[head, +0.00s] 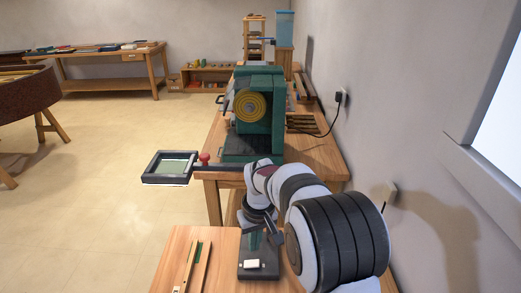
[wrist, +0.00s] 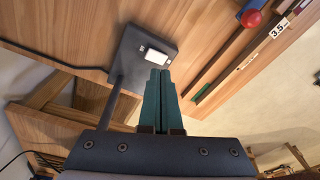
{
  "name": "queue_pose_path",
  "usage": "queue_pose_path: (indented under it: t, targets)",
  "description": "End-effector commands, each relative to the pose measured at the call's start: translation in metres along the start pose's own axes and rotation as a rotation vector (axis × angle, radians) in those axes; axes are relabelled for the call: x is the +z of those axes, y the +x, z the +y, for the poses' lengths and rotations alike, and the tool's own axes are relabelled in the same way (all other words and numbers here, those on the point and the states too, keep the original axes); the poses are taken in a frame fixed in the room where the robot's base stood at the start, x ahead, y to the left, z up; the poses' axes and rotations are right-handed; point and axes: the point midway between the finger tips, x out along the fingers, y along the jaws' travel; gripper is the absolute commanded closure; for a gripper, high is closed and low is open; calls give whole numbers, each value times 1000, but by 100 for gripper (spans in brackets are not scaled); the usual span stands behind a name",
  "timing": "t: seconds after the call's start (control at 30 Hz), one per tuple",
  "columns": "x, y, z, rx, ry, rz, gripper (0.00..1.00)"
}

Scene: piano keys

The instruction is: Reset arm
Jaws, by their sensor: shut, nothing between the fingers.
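My gripper (head: 256,240) points down over the near wooden table, its two green fingers closed together with nothing between them. A dark block (head: 259,272) with one white key (head: 252,263) on top sits on the table just below the fingers. In the wrist view, the shut fingertips (wrist: 159,74) appear right beside the white key (wrist: 156,57) on the dark block (wrist: 131,47). I cannot tell whether they touch the key.
Wooden strips with a green piece (head: 196,262) lie left of the block. A green machine (head: 262,110) stands on the bench behind, with a framed tray (head: 170,167) and red knob (head: 204,157) at its left. The wall is close on the right; open floor lies left.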

Motion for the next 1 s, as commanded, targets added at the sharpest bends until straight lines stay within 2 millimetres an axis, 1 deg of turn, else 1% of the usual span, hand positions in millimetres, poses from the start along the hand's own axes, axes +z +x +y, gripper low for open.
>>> queue_pose_path:
  t: [0.03, 0.07, 0.1, 0.17, 0.2, 0.3, 0.4, 0.47, 0.53, 1.0]
  targets:
    - [28, -34, 5, -6, 93, -3, 100]
    - [52, -53, 7, -12, 164, -12, 100]
    - [87, -76, 6, -21, 264, -27, 100]
    - [141, -102, 1, -34, 412, -49, 100]
    - [176, -113, -4, -43, 505, -64, 100]
    - [249, -123, -23, -61, 702, -97, 100]
    - [296, -120, -38, -73, 831, -121, 100]
    - [310, -117, -44, -78, 876, -131, 100]
    - [318, -115, -48, -80, 900, -136, 100]
    - [319, -115, -48, -80, 899, -138, 100]
